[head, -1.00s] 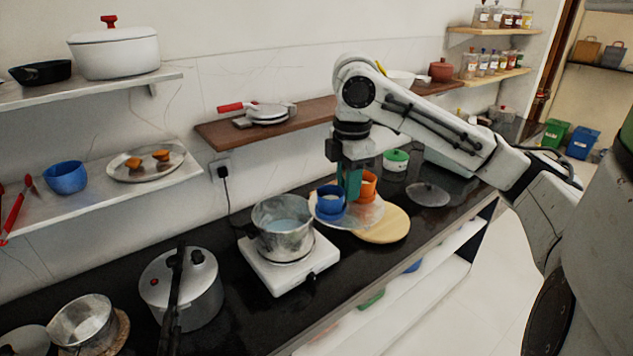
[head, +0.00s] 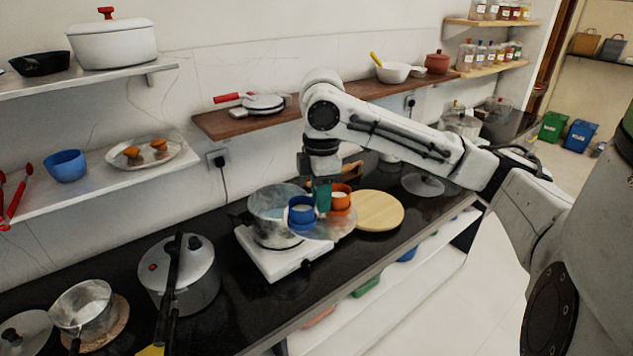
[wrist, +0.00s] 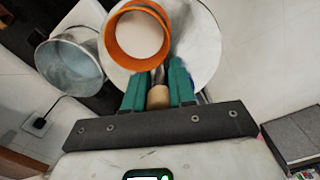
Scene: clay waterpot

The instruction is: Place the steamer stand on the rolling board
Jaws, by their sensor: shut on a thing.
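The steamer stand, a pale round plate (head: 333,229) bearing a blue cup (head: 301,211) and an orange cup (head: 340,197), hangs in my gripper (head: 323,200). In the wrist view the green fingers of my gripper (wrist: 159,90) are shut on a small tan grip beside the orange cup (wrist: 137,40); the blue cup is not clear there. The plate looks level and overlaps the pot's right side in the head view; its height above the counter is hard to tell. The rolling board (head: 379,211), a bare round wooden disc, lies on the counter just right of the stand.
A metal pot (head: 268,205) sits on a white stove (head: 265,258) at the stand's left. A lidded cooker (head: 180,277) stands farther left. A lid (head: 422,185) lies beyond the board. The wooden wall shelf (head: 225,122) is behind my arm.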

